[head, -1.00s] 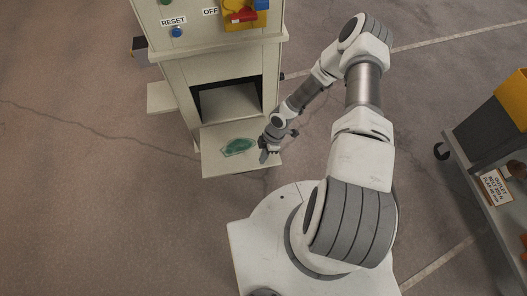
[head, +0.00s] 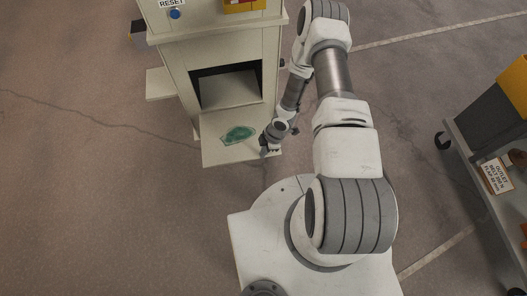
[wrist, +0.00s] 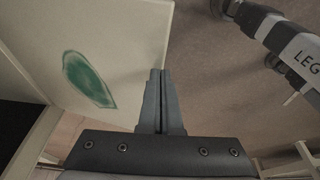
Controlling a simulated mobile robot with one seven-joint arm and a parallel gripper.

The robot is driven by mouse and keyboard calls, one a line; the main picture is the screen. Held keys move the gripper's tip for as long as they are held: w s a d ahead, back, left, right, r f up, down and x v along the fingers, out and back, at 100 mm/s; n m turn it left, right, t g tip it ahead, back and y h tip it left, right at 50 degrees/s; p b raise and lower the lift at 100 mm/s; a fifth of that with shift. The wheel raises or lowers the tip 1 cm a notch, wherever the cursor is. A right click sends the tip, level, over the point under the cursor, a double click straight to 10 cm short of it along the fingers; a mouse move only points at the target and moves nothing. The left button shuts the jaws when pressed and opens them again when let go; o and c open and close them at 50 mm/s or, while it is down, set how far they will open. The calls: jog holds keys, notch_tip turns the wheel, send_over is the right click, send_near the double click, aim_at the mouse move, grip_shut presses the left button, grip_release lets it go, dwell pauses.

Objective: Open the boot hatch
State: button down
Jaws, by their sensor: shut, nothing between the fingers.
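The boot hatch appears to be the pale flap (head: 215,152) below the dark square opening (head: 225,88) in the cream cabinet (head: 180,62). The flap sticks out towards me, and the opening above it is uncovered. A green patch (head: 238,133) marks its face. In the wrist view the flap (wrist: 130,35) fills the upper left, with the green patch (wrist: 90,79) on it. My gripper (head: 264,154) is at the flap's right front corner in the head view. In the wrist view my gripper (wrist: 160,72) is shut and empty, its tips overlapping the flap's right edge; contact cannot be told.
A blue button under a RESET label (head: 172,4) is on the cabinet top. A grey trolley (head: 480,150) with a yellow bin (head: 515,75) stands at the right. A dark and white labelled leg (wrist: 290,40) shows in the wrist view. Floor left of the cabinet is clear.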

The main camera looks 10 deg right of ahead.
jog(key=f+b, duration=0.1)
jog(key=f, duration=0.1)
jog(key=s+f+b, duration=0.1)
jog(key=shift+f, duration=0.35)
jog(key=shift+r, duration=0.1)
jog(key=a+p+v, duration=0.1)
jog(key=p+v, duration=0.5)
jog(key=v, duration=0.7)
jog(key=shift+s+r, duration=0.4)
jog(key=shift+r, duration=0.1)
